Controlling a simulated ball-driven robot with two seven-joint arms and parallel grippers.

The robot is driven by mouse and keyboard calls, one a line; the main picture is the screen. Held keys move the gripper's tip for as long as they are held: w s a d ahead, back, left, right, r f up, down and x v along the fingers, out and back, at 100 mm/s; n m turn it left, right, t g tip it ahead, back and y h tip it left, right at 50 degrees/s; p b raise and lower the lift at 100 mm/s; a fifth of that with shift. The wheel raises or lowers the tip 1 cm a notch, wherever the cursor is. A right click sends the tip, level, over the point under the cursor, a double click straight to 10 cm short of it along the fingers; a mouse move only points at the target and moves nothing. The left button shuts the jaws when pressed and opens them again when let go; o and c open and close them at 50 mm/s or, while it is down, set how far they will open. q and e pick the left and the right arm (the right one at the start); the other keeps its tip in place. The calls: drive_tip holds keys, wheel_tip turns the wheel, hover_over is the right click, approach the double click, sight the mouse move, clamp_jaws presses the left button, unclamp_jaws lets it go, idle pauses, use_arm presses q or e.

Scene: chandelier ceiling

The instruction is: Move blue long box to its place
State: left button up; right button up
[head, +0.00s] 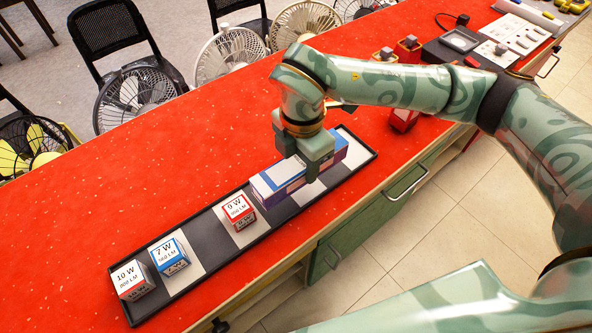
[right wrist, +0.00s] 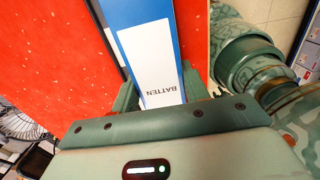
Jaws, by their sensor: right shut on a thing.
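The blue long box (head: 272,186), with white and purple-looking faces, lies lengthwise over the right part of a long black tray (head: 222,252). My right gripper (head: 312,168) is above it with its fingers down on both sides, shut on it. Pale panels of the tray show beside the box. My left gripper is not in view.
The red counter (head: 130,190) is clear behind the tray. Fans and chairs stand beyond it. A drawer handle (head: 408,183) is in front.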

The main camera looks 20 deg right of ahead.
sight(298, 161)
drive_tip(key=w+f, duration=0.1)
drive_tip(key=f, duration=0.1)
drive_tip(key=w+f+b, duration=0.1)
drive_tip(key=w+f, duration=0.1)
drive_tip(key=shift+d, duration=0.2)
drive_tip(key=f+b, duration=0.1)
drive_tip(key=f, duration=0.2)
drive_tip(key=shift+w+f+b, duration=0.2)
drive_tip(key=shift+f+b, duration=0.1)
drive_tip(key=shift+b, duration=0.05)
drive_tip(key=shift+r, duration=0.1)
drive_tip(key=o, duration=1.1)
drive_tip(key=shift+c, duration=0.2)
